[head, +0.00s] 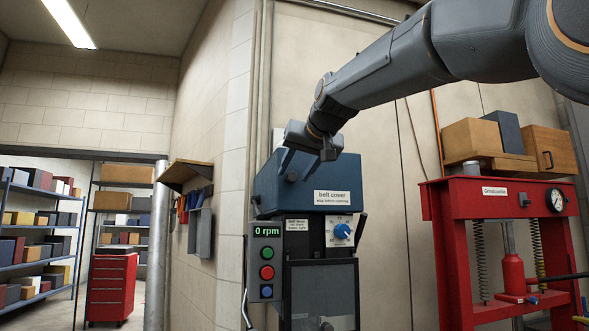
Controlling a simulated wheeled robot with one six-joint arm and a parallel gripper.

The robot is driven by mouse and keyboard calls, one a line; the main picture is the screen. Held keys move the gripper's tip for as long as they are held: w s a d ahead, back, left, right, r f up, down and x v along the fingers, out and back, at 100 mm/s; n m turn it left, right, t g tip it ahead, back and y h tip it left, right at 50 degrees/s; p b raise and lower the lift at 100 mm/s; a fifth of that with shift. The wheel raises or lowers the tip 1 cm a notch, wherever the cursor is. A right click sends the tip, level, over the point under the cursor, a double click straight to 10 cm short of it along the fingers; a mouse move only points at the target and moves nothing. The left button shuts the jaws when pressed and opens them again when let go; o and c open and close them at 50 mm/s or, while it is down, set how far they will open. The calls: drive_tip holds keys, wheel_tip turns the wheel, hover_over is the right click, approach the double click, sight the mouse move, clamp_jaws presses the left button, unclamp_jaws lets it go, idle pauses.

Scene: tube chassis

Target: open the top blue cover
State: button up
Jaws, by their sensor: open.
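The top blue cover (268,190) is a blue-grey box on top of the machine in the middle of the head view. It looks closed. Its front label reads "belt cover". I cannot tell whether the fingers touch the cover. The gripper and wrist hide part of the cover's upper edge.
Below the cover are a control box (266,262) reading "0 rpm" and a blue dial (342,231). A dark lever (361,227) sticks up at the right. A red press (455,255) stands further right. A wall shelf (186,170) is on the left.

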drive_tip(key=shift+w+a+f, duration=0.2)
drive_tip(key=shift+w+f, duration=0.05)
drive_tip(key=shift+w, duration=0.35)
clamp_jaws()
drive_tip(key=shift+s, duration=0.1)
